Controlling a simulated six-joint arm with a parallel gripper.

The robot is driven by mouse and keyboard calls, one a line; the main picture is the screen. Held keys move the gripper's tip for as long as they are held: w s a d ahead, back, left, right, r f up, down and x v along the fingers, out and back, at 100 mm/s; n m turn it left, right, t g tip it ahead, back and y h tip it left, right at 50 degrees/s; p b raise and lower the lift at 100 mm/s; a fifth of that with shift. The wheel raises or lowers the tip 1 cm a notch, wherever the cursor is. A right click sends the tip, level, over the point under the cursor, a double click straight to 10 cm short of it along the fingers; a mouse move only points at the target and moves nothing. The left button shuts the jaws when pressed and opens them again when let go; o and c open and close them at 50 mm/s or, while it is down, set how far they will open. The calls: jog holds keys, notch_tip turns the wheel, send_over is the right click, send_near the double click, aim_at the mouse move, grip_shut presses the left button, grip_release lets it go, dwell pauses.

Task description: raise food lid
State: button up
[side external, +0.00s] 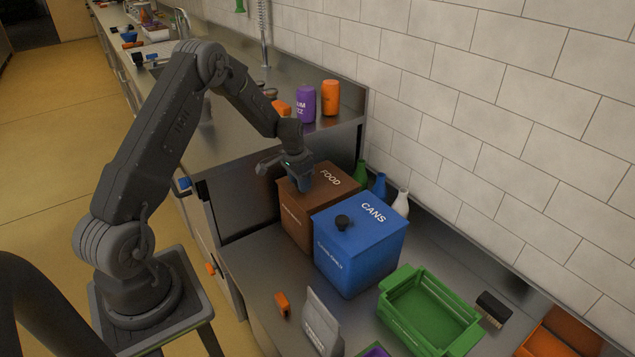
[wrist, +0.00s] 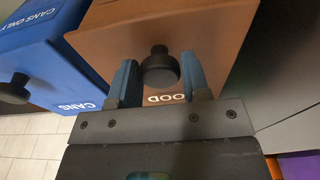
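The brown food bin (side external: 307,218) stands on the counter with its lid (side external: 325,180) down, marked FOOD. In the wrist view the brown lid (wrist: 215,35) carries a round black knob (wrist: 160,68). My gripper (side external: 303,180) is over the lid in the side view and hides the knob there. In the wrist view my gripper (wrist: 160,85) has its two blue fingers apart, one on each side of the knob, with a gap visible on both sides. Part of the FOOD lettering is hidden behind my gripper.
The blue cans bin (side external: 352,250), with its own black knob (side external: 342,222), stands close beside the food bin. Bottles (side external: 400,204) stand behind, near the tiled wall. A green crate (side external: 430,312) sits at the front right. A raised shelf with cans (side external: 306,104) is behind the food bin.

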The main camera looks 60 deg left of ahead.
jog(key=shift+o, duration=0.6)
jog(key=shift+r, duration=0.1)
jog(key=shift+s+r, duration=0.2)
jog(key=shift+r, duration=1.25)
jog(key=shift+s+r, duration=0.2)
jog(key=shift+r, duration=1.25)
